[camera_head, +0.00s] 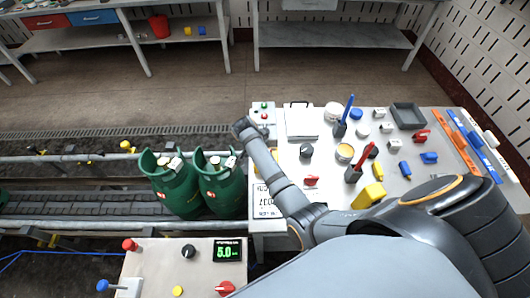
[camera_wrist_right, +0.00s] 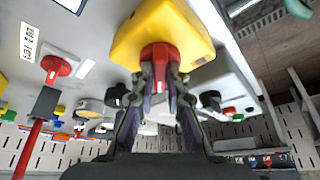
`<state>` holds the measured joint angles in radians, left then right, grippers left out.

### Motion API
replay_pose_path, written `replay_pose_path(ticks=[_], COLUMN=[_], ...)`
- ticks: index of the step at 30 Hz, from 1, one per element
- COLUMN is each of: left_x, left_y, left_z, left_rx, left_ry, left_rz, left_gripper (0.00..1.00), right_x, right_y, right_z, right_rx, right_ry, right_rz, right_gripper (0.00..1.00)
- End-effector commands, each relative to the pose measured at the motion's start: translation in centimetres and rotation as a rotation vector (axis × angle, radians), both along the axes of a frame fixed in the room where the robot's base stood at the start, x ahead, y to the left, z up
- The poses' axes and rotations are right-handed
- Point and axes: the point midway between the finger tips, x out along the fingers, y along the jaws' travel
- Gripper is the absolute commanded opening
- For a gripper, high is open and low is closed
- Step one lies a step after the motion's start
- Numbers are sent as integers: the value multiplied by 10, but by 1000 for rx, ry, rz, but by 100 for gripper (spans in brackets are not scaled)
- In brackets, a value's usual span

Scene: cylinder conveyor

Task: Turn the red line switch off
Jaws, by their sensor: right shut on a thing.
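In the right wrist view, a red switch knob (camera_wrist_right: 160,54) sits on a yellow box (camera_wrist_right: 175,25). My right gripper (camera_wrist_right: 160,82) is shut on this knob, with one finger on each side of it. The wrist view does not show clearly which way the knob is turned. In the head view, my right arm reaches over the left edge of the white panel. The yellow box (camera_head: 262,170) is mostly hidden behind that arm, and the held knob is not visible there. My left gripper is not in view.
Another red knob (camera_head: 311,181) stands on the white panel (camera_head: 330,215), among pens, pots and small blocks. Green gas cylinders (camera_head: 222,190) stand on the conveyor (camera_head: 70,204) at left. A control box (camera_head: 205,265) with a 5.0 display stands at the front.

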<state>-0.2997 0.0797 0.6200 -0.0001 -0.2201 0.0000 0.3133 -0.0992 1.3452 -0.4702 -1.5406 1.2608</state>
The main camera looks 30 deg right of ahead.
Motion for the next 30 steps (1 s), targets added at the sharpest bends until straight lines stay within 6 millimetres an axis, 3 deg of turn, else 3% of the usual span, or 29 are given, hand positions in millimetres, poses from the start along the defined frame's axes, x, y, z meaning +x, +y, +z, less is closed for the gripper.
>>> replay_pose_path(ticks=[10, 11, 15, 25, 30], left_x=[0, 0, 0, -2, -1], left_y=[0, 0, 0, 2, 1], left_z=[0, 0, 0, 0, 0], left_rx=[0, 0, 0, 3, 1], left_ry=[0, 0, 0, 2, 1], left_rz=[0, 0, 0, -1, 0], left_gripper=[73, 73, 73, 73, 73], right_x=[-1, -1, -1, 0, 1], right_y=[1, 1, 1, 0, 1], right_z=[-1, -1, -1, 3, 32], right_rx=[3, 3, 2, 1, 3], right_ry=[2, 2, 2, -1, -5], right_rz=[-3, -3, -2, -1, -2], right_gripper=[0, 17, 36, 36, 36])
